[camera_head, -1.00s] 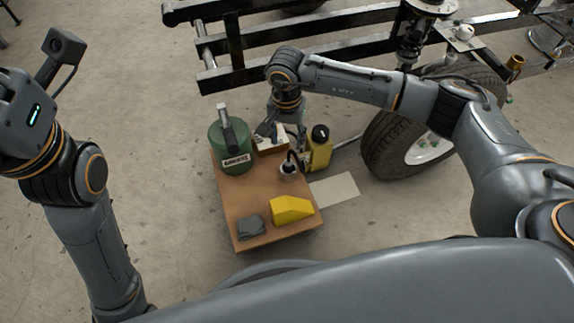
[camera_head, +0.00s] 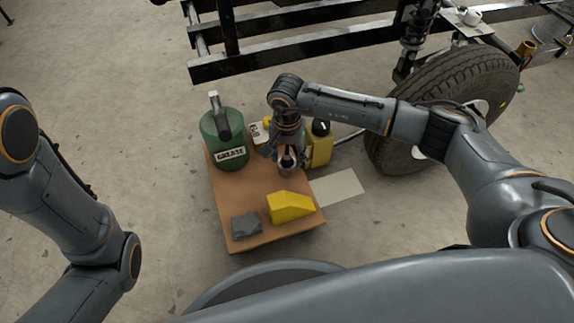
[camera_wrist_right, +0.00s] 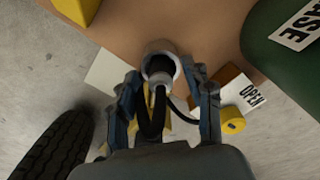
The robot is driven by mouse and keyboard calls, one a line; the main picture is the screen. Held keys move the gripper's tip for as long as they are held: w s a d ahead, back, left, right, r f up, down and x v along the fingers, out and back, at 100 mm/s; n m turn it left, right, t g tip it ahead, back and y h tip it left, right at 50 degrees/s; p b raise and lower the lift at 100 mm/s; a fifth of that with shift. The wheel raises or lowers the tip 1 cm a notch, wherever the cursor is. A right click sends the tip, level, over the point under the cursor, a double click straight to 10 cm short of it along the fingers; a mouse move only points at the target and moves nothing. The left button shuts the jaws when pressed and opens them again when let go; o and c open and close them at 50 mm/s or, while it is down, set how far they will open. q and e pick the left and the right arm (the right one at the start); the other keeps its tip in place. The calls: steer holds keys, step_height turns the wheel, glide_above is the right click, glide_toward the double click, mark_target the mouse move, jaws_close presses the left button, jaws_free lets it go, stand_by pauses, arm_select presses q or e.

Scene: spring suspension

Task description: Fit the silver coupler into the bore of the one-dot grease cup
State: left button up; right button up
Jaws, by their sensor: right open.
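A silver-grey cup (camera_wrist_right: 148,50) with a dark bore stands on the small brown table, also visible in the head view (camera_head: 287,171). No dot mark is readable on it. A silver coupler (camera_wrist_right: 160,82) with a black hose (camera_wrist_right: 151,122) lies over the near side of the bore. I cannot tell whether its tip is seated inside. My right gripper (camera_wrist_right: 167,88) is open, its fingers on both sides of the coupler and close to the cup. In the head view the right gripper (camera_head: 286,155) is just above the cup and partly hides it. My left gripper is out of view.
On the table (camera_head: 238,205) are a green grease can (camera_head: 222,138), a yellow wedge-like block (camera_head: 290,208) and a dark grey cloth (camera_head: 246,225). A box marked OPEN (camera_wrist_right: 245,92) and a yellow container (camera_head: 321,148) are near the gripper. A tyre (camera_head: 430,95) stands to the right.

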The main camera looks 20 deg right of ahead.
jaws_close()
stand_by(0.4)
